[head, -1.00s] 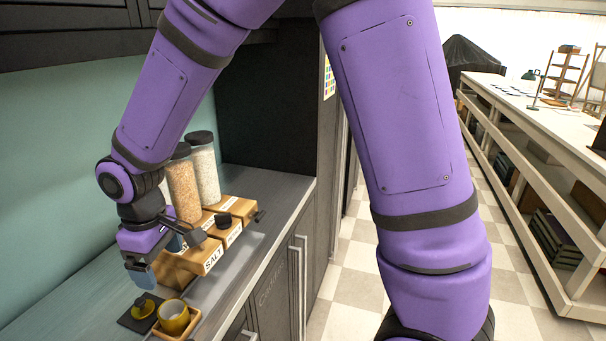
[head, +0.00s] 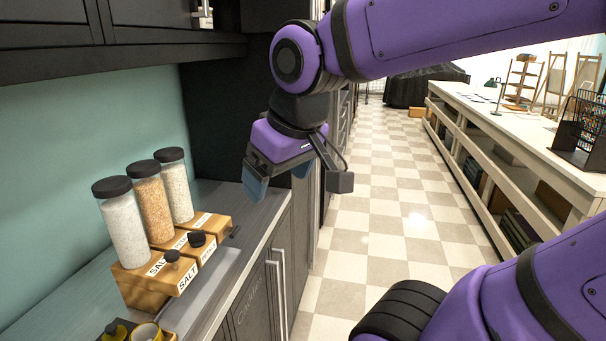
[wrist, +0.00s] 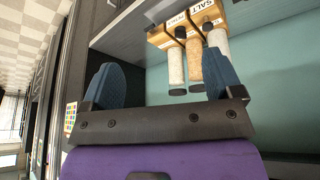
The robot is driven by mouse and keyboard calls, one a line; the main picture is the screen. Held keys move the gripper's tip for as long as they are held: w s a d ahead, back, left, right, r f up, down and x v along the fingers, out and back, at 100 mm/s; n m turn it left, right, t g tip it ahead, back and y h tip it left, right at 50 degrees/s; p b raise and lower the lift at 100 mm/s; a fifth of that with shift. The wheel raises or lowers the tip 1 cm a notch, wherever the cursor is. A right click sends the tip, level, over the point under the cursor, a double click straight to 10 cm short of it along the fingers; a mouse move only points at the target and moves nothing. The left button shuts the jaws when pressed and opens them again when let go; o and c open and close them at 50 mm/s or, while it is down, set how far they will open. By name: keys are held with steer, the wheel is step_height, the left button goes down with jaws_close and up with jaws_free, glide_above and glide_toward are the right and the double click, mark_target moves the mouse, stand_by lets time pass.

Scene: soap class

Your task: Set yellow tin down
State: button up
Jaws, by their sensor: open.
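The yellow tin (head: 147,332) sits at the bottom edge of the head view, cut off by the frame. It stands in a small wooden tray (head: 169,338) on the counter. A yellow lid-like piece with a dark knob (head: 115,331) lies to its left. My gripper (head: 280,178) is open and empty, up and to the right of the tin, well apart from it. Its two blue fingers are spread with nothing between them in the wrist view (wrist: 162,82). The tin does not show in the wrist view.
Dark cupboards (head: 110,25) hang above. A checkered floor (head: 390,200) lies open to the right, before a long white bench (head: 500,125).

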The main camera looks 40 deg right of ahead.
steer(key=shift+s+d+r+m+t, duration=0.15)
steer(key=shift+s+d, duration=0.15)
steer(key=shift+s, duration=0.3)
steer(key=shift+s+d+m+t, duration=0.1)
steer(key=shift+s+d+m, duration=0.15)
steer(key=shift+s, duration=0.3)
steer(key=shift+s+d+r+m+t, duration=0.15)
steer(key=shift+s+d, duration=0.15)
steer(key=shift+s, duration=0.3)
